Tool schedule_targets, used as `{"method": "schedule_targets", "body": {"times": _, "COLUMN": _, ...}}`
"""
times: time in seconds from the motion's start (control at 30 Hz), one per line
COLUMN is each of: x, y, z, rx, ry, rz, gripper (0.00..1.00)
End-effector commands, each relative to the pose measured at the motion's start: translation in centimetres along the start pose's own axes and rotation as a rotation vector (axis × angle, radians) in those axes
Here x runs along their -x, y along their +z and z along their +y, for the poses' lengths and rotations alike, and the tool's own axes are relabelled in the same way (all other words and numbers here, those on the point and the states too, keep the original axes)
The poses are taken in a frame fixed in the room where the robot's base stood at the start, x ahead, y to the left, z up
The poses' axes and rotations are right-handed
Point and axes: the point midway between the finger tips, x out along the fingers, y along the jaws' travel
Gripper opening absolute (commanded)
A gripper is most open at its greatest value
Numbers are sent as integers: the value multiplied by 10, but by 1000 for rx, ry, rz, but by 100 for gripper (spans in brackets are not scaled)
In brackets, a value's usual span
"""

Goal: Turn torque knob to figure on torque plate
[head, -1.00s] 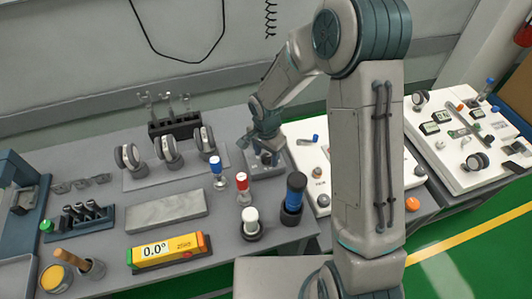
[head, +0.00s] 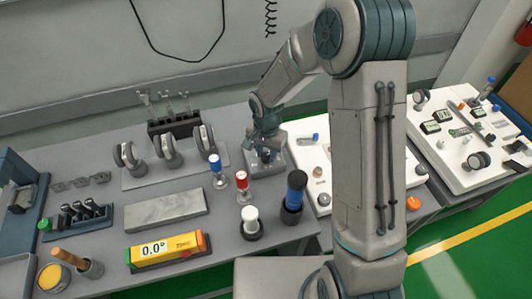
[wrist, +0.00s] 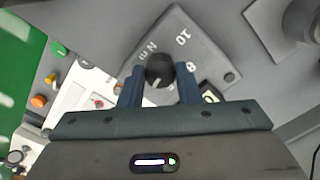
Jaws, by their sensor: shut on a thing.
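The torque plate (wrist: 200,42) is a grey slab with the printed marks "N m", "10" and "8" around the knob. The torque knob (wrist: 159,66) is round and black, with a pale pointer line on its lower part in the wrist view. My gripper (wrist: 160,76) is shut on the knob, one blue finger on each side. In the head view my gripper (head: 264,148) is down at the plate (head: 272,165), and the knob is mostly hidden there. A small display beside the right finger is partly covered, as are the figures near it.
Red (head: 242,184) and blue (head: 216,165) capped pieces stand left of the plate. A blue-black cylinder (head: 294,190) stands in front. A white panel (head: 313,165) with knobs lies to the right. An angle gauge (head: 165,250) reads 0.0°.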

Motion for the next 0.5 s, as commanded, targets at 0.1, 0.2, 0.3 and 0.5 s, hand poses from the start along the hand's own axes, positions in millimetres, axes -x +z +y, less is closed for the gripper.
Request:
{"method": "schedule_targets", "body": {"times": 0.1, "x": -1, "y": 0, "z": -1, "rx": 104, "ry": -2, "rz": 2, "gripper": 8}}
{"method": "schedule_targets", "body": {"times": 0.2, "x": -1, "y": 0, "z": -1, "rx": 200, "ry": -2, "rz": 3, "gripper": 8}}
{"method": "schedule_targets", "body": {"times": 0.3, "x": -1, "y": -1, "z": -1, "rx": 295, "ry": -2, "rz": 3, "gripper": 8}}
{"method": "schedule_targets", "body": {"times": 0.5, "x": 0, "y": -1, "z": 0, "rx": 484, "ry": -1, "rz": 3, "gripper": 8}}
